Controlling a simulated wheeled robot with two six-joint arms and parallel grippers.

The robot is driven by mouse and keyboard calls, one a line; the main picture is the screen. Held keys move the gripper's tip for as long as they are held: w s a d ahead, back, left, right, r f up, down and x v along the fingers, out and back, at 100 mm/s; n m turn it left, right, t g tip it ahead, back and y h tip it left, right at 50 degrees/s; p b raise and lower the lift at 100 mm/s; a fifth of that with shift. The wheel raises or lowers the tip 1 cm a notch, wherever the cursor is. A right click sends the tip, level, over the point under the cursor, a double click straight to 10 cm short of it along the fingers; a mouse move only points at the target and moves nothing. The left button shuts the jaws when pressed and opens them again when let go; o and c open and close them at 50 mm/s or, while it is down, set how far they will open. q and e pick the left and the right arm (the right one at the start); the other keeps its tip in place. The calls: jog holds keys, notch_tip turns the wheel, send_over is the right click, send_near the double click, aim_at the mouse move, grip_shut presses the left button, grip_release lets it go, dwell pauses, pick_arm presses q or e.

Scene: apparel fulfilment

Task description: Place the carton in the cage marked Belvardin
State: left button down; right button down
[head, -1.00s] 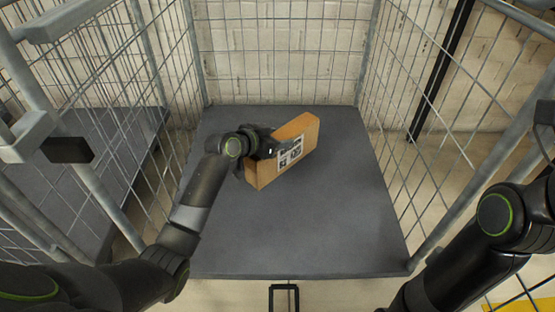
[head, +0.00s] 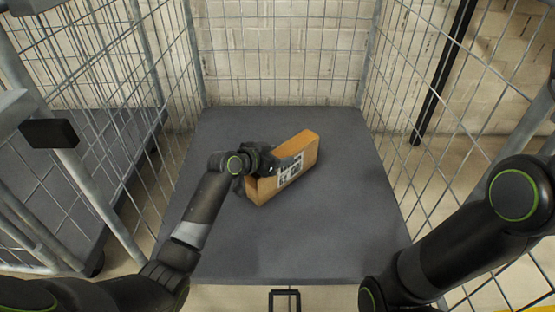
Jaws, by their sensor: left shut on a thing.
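The carton (head: 300,160) is a brown box with a white printed label on its near side. It is over the grey floor of the cage (head: 310,240), around the middle. Whether its underside touches the floor is hard to tell. My left gripper (head: 262,165) is shut on the left end of the carton, and the fingertips are partly hidden. My right arm comes in at the lower right, and its gripper is out of the picture. No marking with the name Belvardin shows in this view.
Wire mesh walls (head: 285,50) close the cage at the back and both sides; the front is open. Another cage with a grey floor (head: 75,185) stands at the left. Bare cage floor lies around the carton. A black post (head: 440,75) stands outside at the right.

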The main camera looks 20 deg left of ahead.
pick_arm(q)
jog(key=shift+r, duration=0.15)
jog(key=c, duration=1)
grip_release()
jog(key=shift+f, duration=0.25)
jog(key=o, duration=0.4)
jog(key=shift+r, duration=0.1)
